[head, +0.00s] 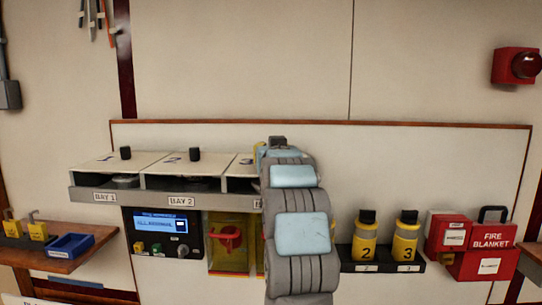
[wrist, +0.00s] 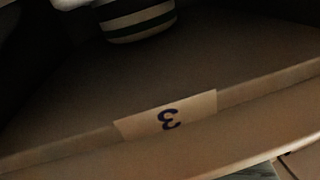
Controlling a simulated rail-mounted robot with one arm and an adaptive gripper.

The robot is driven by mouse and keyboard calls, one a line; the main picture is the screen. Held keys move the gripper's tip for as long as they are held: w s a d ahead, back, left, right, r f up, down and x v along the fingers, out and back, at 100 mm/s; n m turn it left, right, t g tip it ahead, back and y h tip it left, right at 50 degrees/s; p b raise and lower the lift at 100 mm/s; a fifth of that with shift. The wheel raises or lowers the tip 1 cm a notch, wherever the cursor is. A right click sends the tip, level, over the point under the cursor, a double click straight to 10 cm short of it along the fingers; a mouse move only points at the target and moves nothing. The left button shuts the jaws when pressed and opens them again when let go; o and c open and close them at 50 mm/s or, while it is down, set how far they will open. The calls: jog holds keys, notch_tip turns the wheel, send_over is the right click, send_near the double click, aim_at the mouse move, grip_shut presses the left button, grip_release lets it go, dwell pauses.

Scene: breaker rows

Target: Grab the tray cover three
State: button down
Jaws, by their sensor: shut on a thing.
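Tray cover three (head: 247,161) is the pale panel marked 3 at the right end of the bay row, mostly hidden behind my arm in the head view. In the wrist view its dim top (wrist: 225,65) fills most of the picture, with an upside-down 3 label (wrist: 166,117) near its edge. The fingertips and exact contact cannot be made out.
Covers one (head: 97,164) and two (head: 170,166), each with a black knob, lie left of cover three. Below are a panel with a blue screen (head: 160,222) and a yellow-framed box (head: 229,245). Bottles (head: 366,240) and red boxes (head: 480,260) stand right of my arm.

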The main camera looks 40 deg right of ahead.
jog(key=shift+s+a+r+b, duration=0.1)
jog(key=shift+a+r+b, duration=0.1)
jog(key=shift+r+b, duration=1.2)
jog(key=shift+r, duration=2.15)
jog(key=w+a+b+v, duration=0.1)
jog(key=b+v, duration=0.3)
jog(key=v, duration=0.5)
jog(key=w+a+b+v, duration=0.1)
jog(key=b+v, duration=0.3)
jog(key=v, duration=0.6)
jog(key=shift+a+b, duration=0.35)
jog(key=shift+a, duration=0.25)
